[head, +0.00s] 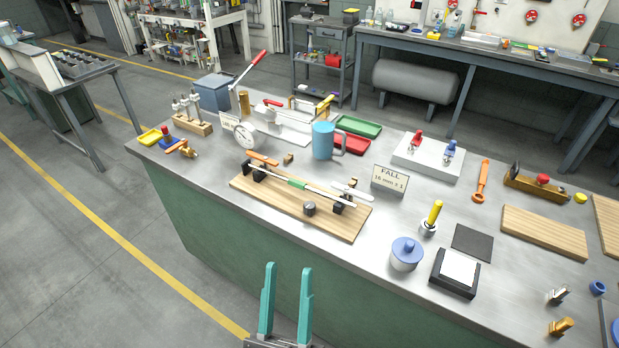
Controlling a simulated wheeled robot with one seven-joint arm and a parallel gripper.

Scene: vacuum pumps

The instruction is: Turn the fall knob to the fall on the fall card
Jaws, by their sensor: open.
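The fall card (389,181) stands on the bench behind the right end of a wooden board, and reads "FALL 16 mm ± 1". On the board (262,200) a silver rod (322,193) with a green middle section rests across black supports. A small black knob with a pale top (309,209) sits at the board's front edge; it looks like the fall knob, but its marks are too small to read. My gripper (287,266) has two teal fingers, apart and empty, in front of the bench and well short of the board.
A blue mug (323,140) and a round dial gauge (244,136) stand behind the board. A blue-lidded white jar (406,254), a yellow-handled tool (433,217) and a black tray (455,273) stand to its right. The bench's front edge lies between my gripper and the board.

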